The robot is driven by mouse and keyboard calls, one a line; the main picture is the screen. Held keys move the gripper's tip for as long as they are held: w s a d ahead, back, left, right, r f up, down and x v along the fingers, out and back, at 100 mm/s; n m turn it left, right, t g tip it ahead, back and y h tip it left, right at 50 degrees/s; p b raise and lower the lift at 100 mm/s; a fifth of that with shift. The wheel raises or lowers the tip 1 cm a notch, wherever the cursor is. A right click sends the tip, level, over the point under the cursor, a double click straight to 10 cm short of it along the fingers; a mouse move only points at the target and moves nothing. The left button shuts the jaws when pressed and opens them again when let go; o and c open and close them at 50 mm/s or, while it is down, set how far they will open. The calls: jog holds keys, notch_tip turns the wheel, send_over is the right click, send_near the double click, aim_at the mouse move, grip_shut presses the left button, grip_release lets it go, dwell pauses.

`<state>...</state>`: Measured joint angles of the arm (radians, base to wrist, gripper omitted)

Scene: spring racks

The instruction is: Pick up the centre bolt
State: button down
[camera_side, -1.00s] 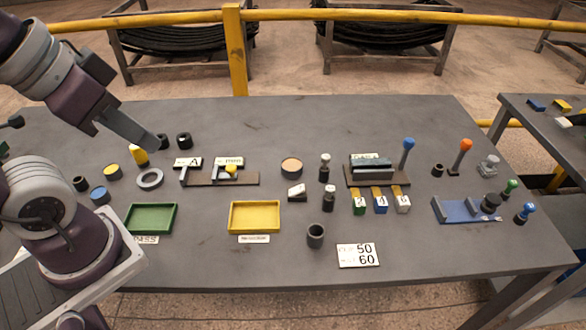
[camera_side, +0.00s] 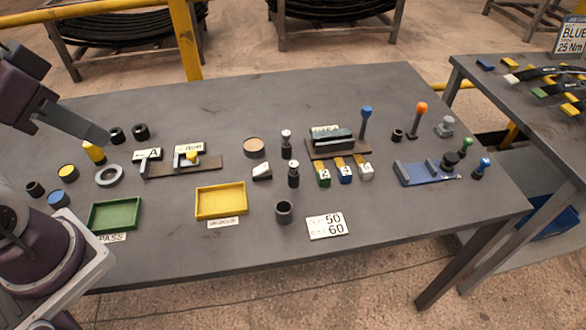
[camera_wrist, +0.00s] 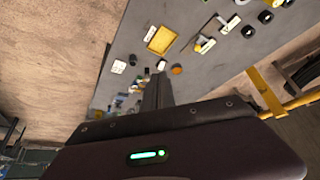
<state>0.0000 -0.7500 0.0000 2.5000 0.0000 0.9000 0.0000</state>
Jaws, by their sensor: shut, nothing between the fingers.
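No part is clearly marked as the centre bolt, and I cannot tell which one it is. Two small upright dark bolt-like pieces with pale collars, one (camera_side: 286,146) farther back and one (camera_side: 293,175) nearer, stand mid-table in the side view. My gripper (camera_side: 104,138) hangs at the left, apart from them, near a yellow cylinder (camera_side: 94,152). It is shut and empty. In the wrist view its dark fingers (camera_wrist: 157,88) are together and hide part of the table.
A green tray (camera_side: 115,230) and a yellow tray (camera_side: 220,215) lie in front. A blue-knobbed lever (camera_side: 366,112), an orange-knobbed lever (camera_side: 421,107) and a blue fixture (camera_side: 415,178) stand right. A second table (camera_side: 500,85) holds leaf strips.

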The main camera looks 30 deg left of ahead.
jog(key=c, duration=1.2)
grip_release()
